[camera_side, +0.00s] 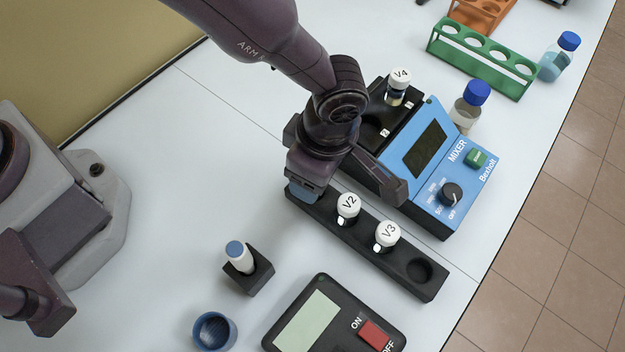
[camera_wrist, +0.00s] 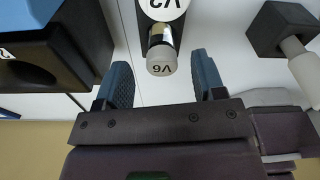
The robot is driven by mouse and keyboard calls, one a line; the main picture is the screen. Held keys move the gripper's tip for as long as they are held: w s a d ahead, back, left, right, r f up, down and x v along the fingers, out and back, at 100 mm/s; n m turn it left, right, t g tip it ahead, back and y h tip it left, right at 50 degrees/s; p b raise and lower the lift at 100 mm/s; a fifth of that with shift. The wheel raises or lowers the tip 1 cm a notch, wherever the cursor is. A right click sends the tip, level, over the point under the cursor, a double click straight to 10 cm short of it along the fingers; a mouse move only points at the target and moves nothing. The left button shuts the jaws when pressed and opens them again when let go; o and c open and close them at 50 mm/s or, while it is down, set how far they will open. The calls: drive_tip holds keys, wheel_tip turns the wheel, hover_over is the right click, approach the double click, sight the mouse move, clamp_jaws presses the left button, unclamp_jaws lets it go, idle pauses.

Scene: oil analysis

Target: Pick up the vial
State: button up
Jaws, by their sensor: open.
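My gripper (camera_side: 303,192) is low over the left end of a black vial rack (camera_side: 420,290), with its blue fingers pointing down. In the wrist view my gripper (camera_wrist: 160,72) is open, with a finger on each side of a pale round top marked like V6 (camera_wrist: 162,69), apparently a vial cap. The fingers look apart from it. My gripper hides it in the side view. White-capped vials V2 (camera_side: 348,204) and V3 (camera_side: 387,233) stand in the rack. The V2 cap (camera_wrist: 164,7) also shows in the wrist view. Vial V4 (camera_side: 399,80) stands in the mixer.
The blue mixer (camera_side: 420,177) is close behind the rack. A small black holder (camera_side: 250,273) with a blue-topped white item and a device with a red switch (camera_side: 374,334) are in front. The rack's right slot (camera_side: 420,268) is empty.

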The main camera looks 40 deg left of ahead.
drive_tip(key=f, duration=0.3)
drive_tip(key=shift+s+a+f, duration=0.15)
drive_tip(key=shift+a+f, duration=0.1)
drive_tip(key=shift+f, duration=0.05)
drive_tip(key=c, duration=1)
drive_tip(key=shift+r, duration=0.15)
